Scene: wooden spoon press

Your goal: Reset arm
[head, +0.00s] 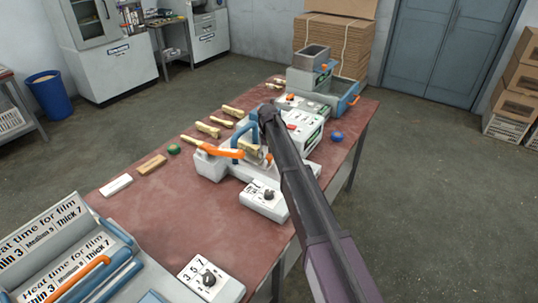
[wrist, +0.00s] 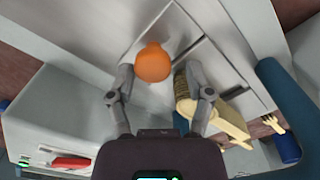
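My gripper (wrist: 157,86) is open in the wrist view, with its two fingers spread over the pale press. A rounded orange knob (wrist: 153,63) lies between and beyond the fingertips; I cannot tell whether either touches it. A bundle of wooden pieces (wrist: 184,98) shows beside the right finger, with wooden handles (wrist: 236,125) reaching right. In the head view, my dark arm reaches from the lower right to the grey press (head: 210,168) with its orange lever (head: 220,151). The arm's end hides part of the press, and the fingers are not clear there.
The red table (head: 140,207) holds several wooden bundles (head: 208,130), a green round object (head: 174,149), a brown block (head: 151,165) and a white block (head: 116,185). A dial box (head: 264,200) stands before the press. A grey-blue machine (head: 325,90) stands at the far end.

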